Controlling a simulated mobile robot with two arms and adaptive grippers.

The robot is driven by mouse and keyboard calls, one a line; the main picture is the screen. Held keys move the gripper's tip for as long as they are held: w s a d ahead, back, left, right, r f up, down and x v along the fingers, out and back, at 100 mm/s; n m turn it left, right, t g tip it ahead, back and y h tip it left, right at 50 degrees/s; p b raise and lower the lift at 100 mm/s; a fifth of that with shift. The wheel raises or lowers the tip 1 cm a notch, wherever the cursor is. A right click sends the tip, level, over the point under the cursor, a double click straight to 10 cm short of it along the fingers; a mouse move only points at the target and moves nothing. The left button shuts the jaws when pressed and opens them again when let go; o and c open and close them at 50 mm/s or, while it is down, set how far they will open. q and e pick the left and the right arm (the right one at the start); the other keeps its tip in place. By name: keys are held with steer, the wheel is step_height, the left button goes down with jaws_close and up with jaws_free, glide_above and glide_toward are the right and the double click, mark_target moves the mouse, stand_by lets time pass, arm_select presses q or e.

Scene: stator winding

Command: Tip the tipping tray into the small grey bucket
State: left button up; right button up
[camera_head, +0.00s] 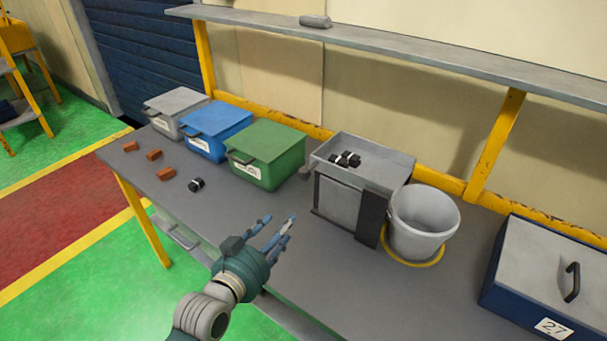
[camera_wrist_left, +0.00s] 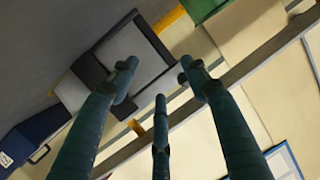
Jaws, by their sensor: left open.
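The tipping tray (camera_head: 398,172) is a grey open tray on top of a grey and dark stand (camera_head: 337,203) on the bench. It looks level and holds several small black parts with light bands (camera_head: 346,159). The small grey bucket (camera_head: 423,222) stands upright right of the stand, on a yellow ring; it looks empty. My left gripper (camera_head: 286,226) is open and empty, over the bench's front part, left of and in front of the stand. In the left wrist view, its fingers (camera_wrist_left: 155,85) spread with the stand (camera_wrist_left: 135,55) beyond them. My right gripper is not in view.
Grey (camera_head: 175,108), blue (camera_head: 216,130) and green (camera_head: 265,153) lidded bins line the back left. Several orange-brown blocks (camera_head: 154,155) and one black part (camera_head: 196,185) lie before them. A blue case (camera_head: 545,275) with a grey lid is at right. A shelf (camera_head: 420,55) runs above.

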mark_target(301, 178)
arm_select(q)
steer(key=w+d+r, duration=0.1)
steer(key=w+d, duration=0.1)
steer(key=w, duration=0.2)
steer(key=w+d+r+t+h+p, duration=0.1)
steer(key=w+d+r, duration=0.1)
steer(key=w, duration=0.3)
steer(key=w+d+r+t+p, duration=0.1)
steer(key=w+r, duration=0.1)
steer(key=w, duration=0.2)
steer(key=shift+w+d+r+m, duration=0.2)
steer(key=shift+w+d+m, duration=0.1)
steer(key=shift+d, duration=0.1)
jaws_close()
